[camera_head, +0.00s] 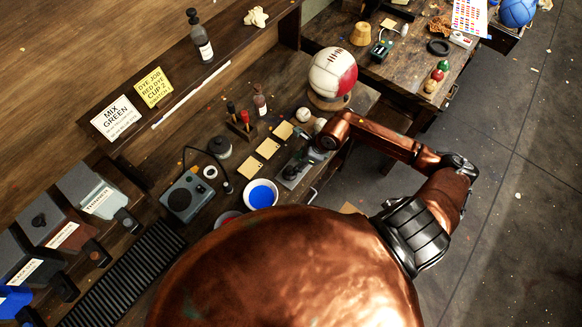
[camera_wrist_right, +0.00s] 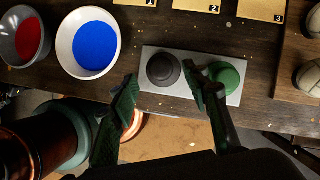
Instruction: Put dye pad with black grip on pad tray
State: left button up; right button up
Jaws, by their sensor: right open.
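The pad tray is a pale grey plate (camera_wrist_right: 151,98) lying on the bench, seen in the right wrist view. A round dye pad with a black grip (camera_wrist_right: 163,69) sits on its left part. A round green-topped pad (camera_wrist_right: 230,76) sits on its right part, half behind a finger. My right gripper (camera_wrist_right: 160,78) is open, its fingertips on either side of the black grip, with gaps visible. In the head view the right gripper (camera_head: 309,158) is small and dark over the tray (camera_head: 285,182), and the contact is hard to see. My left gripper is not in view.
A bowl of blue dye (camera_wrist_right: 95,45) and a bowl of red dye (camera_wrist_right: 27,38) stand left of the tray. Numbered cards (camera_wrist_right: 197,4) lie behind it. Small pale balls (camera_wrist_right: 310,77) sit at the right. A red and white ball (camera_head: 333,73) stands at the back.

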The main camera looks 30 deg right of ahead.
jog(key=v, duration=0.6)
jog(key=shift+b, duration=0.4)
jog(key=shift+r, duration=0.1)
